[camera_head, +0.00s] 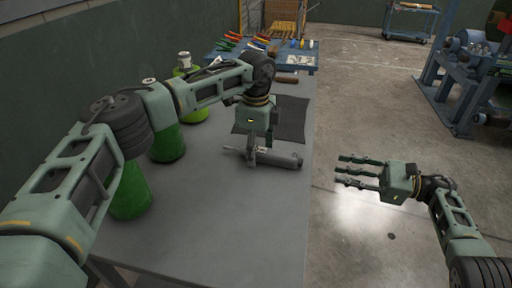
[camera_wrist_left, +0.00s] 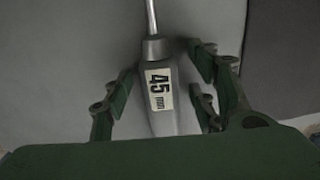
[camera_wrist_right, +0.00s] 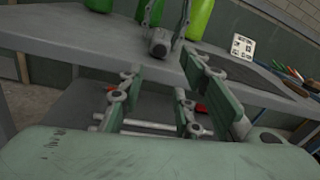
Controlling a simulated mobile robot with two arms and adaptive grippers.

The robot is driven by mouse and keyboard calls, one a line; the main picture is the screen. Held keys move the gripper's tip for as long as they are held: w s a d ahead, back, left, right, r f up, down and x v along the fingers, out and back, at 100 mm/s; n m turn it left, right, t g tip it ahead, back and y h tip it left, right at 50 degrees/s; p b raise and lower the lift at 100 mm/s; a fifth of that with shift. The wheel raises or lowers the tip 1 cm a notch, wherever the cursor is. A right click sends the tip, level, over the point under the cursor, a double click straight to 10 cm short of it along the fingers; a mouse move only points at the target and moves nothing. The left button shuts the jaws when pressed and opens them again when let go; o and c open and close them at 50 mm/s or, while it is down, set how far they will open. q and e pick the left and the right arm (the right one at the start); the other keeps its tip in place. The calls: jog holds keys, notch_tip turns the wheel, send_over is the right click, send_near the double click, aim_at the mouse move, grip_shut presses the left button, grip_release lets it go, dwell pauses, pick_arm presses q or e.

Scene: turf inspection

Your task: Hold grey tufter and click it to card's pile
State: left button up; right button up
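The grey tufter (camera_head: 282,160) lies on the grey table, its thick body pointing right in the head view. In the left wrist view its grey body (camera_wrist_left: 160,122) carries a white "45 mm" label, and a thin metal rod extends from it. My left gripper (camera_head: 252,162) is down over the tufter, its fingers (camera_wrist_left: 163,92) on both sides with visible gaps. The tufter's round end (camera_wrist_right: 159,43) shows in the right wrist view. A dark flat square (camera_head: 289,120), possibly the card, lies just behind the tufter. My right gripper (camera_head: 352,172) is open and empty, right of the table.
Green containers (camera_head: 167,145) stand along the table's left side, partly behind my left arm. A blue bench (camera_head: 312,62) with colourful-handled tools is at the back. A blue machine frame (camera_head: 462,85) stands at right. The table's front area is clear.

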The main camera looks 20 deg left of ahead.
pick_arm(q)
grip_shut()
pick_arm(e)
jog(key=shift+w+d+f, duration=0.15)
jog(key=shift+f, duration=0.2)
jog(key=c, duration=0.4)
jog(key=d+f+t+h, duration=0.1)
jog(key=f+t, duration=0.1)
jog(key=w+d+f+n+t+h, duration=0.1)
jog(key=t, duration=0.1)
jog(key=w+d+f+n+t+h, duration=0.1)
jog(key=f+t, duration=0.1)
jog(key=shift+d+f, duration=0.3)
jog(key=shift+d, duration=0.05)
grip_shut()
jog(key=s+r+n+t+h, duration=0.2)
jog(key=s+r+n+t, duration=0.2)
jog(key=s, duration=0.5)
jog(key=r+t, duration=0.1)
jog(key=t, duration=0.1)
jog(key=shift+s+r+n+t, duration=0.15)
jog(key=shift+r+n+t, duration=0.25)
